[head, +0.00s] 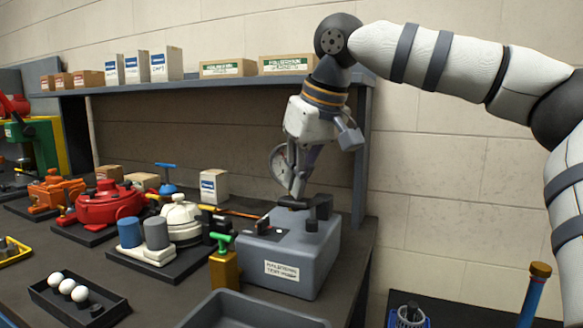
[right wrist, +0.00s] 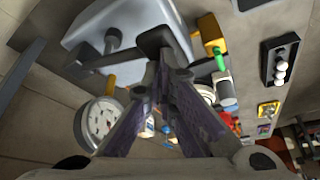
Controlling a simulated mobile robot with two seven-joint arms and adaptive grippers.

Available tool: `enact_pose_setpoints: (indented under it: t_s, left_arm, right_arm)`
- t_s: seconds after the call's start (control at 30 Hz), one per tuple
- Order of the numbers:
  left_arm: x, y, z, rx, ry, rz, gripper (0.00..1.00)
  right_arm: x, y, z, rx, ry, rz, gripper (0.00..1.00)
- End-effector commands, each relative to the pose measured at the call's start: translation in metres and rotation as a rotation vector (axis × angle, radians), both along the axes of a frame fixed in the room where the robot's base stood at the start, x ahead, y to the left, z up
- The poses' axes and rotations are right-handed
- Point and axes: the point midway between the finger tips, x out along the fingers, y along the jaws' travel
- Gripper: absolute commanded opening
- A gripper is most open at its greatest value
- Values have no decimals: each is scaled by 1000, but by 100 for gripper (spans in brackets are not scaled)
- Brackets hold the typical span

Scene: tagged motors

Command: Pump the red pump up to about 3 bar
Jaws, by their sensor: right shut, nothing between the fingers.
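My right gripper (head: 297,192) is shut and empty, pointing down just above the grey box (head: 290,252). In the right wrist view its fingertips (right wrist: 160,62) meet close to a black handle (right wrist: 154,42) on the box; I cannot tell whether they touch it. A round white dial gauge (head: 279,162) shows behind the gripper, partly hidden by it. The gauge also shows in the right wrist view (right wrist: 100,120), but its reading is too small to tell. A red round-bodied unit (head: 108,206) stands on the bench at left; I cannot tell whether it is the red pump. My left gripper is not in view.
A black tray (head: 105,312) holds white balls. A grey bin (head: 250,312) is in front. A shelf (head: 200,84) with boxes runs behind.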

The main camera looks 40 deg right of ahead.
Motion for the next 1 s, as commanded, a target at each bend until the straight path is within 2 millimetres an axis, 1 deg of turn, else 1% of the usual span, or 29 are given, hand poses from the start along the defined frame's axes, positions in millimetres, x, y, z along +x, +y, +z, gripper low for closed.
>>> enact_pose_setpoints:
  t_s: [0.1, 0.9, 1.0]
  left_arm:
    - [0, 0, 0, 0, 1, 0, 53]
    - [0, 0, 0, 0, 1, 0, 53]
    - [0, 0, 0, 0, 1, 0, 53]
  right_arm:
    - [0, -1, -7, 0, 4, -1, 0]
    - [0, -1, -43, 0, 4, -1, 0]
    - [0, -1, -42, -1, 2, -2, 0]
